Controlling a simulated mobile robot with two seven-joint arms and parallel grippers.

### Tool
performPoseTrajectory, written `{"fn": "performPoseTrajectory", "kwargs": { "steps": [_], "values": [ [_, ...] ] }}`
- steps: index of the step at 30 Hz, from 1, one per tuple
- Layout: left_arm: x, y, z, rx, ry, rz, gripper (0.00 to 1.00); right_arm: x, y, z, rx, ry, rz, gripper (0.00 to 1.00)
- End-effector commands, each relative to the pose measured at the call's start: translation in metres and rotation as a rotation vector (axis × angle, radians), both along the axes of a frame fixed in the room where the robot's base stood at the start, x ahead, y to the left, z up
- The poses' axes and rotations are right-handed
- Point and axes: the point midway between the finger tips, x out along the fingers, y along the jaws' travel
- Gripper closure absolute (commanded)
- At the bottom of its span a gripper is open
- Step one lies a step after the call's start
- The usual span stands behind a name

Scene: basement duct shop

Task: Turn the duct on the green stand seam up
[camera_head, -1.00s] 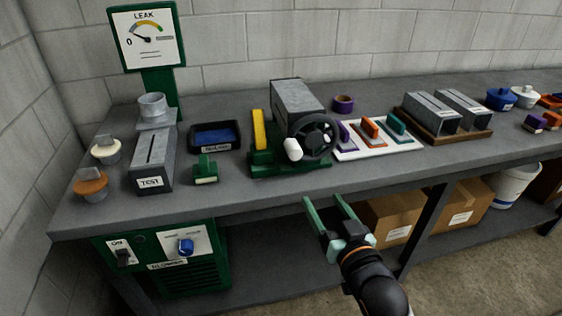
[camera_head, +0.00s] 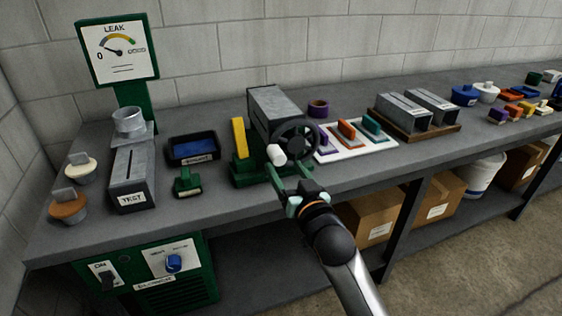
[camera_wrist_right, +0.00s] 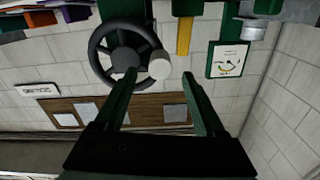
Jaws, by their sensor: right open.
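The grey metal duct (camera_head: 275,108) lies in the green stand (camera_head: 246,174) on the bench. No seam can be made out on its visible faces. A black handwheel (camera_head: 298,142) with a white knob (camera_head: 276,154) is on the stand's front. My right gripper (camera_head: 288,173) is open just in front of and below the wheel, its fingers pointing at it. In the right wrist view the wheel (camera_wrist_right: 104,52) and white knob (camera_wrist_right: 159,65) show beyond the spread fingers (camera_wrist_right: 160,82); the knob appears between them, and contact cannot be told. My left gripper is not in view.
A yellow bar (camera_head: 239,138) stands at the stand's left. A white board (camera_head: 352,148) with coloured-handled tools lies to the right. A TEST duct (camera_head: 133,175), blue-lined tray (camera_head: 193,148) and small green block (camera_head: 187,182) stand left. Two ducts sit on a wooden tray (camera_head: 445,136).

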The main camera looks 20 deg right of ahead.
Motion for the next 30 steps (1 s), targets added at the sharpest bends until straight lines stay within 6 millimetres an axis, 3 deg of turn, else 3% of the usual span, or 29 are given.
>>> {"fn": "performPoseTrajectory", "kwargs": {
  "steps": [3, 9, 19, 30],
  "values": [
    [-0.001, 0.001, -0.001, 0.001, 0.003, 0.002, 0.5, 0.018, 0.001, 0.0, -0.001, 0.0, 0.0, 0.28],
    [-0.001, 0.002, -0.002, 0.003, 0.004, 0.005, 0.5, 0.033, 0.001, 0.0, 0.0, -0.001, 0.0, 0.28],
    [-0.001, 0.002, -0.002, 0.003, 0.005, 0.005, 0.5, 0.035, 0.001, 0.0, 0.0, 0.0, 0.0, 0.28],
    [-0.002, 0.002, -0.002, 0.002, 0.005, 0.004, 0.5, 0.035, 0.001, 0.0, 0.0, 0.0, 0.0, 0.69]
  ]
}}
